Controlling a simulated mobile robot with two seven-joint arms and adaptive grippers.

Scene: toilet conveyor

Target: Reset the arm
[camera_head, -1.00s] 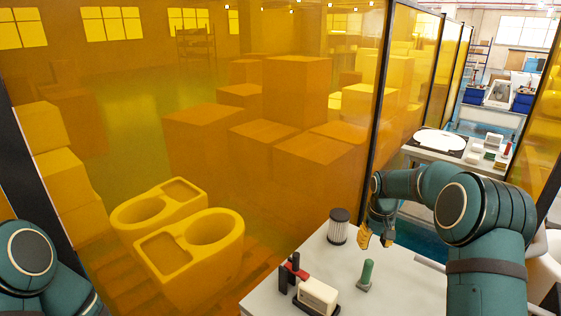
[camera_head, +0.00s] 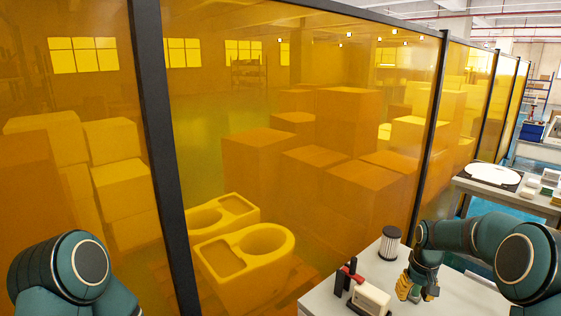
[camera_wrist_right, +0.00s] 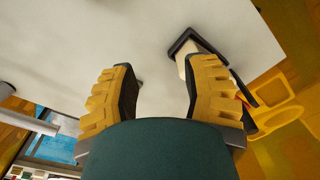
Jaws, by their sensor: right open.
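My right gripper (camera_head: 421,284) is low over the near table, to the right of and nearer than a dark ribbed cylinder with a pale top (camera_head: 389,244). Its yellow ridged fingers stand apart in the wrist view (camera_wrist_right: 158,70), with white tabletop showing between them. I see nothing held. The green upright piece seen earlier on the table is largely hidden behind this gripper. Of my left arm, only a teal link shows at the lower left; its gripper is out of view.
A white box-shaped device (camera_head: 370,298) and a red-and-black clamp-like item (camera_head: 347,276) stand on the near white table (camera_head: 327,296). Amber panels with dark posts (camera_head: 163,150) stand beyond it. A second table (camera_head: 510,197) with a white disc (camera_head: 493,173) is at the right.

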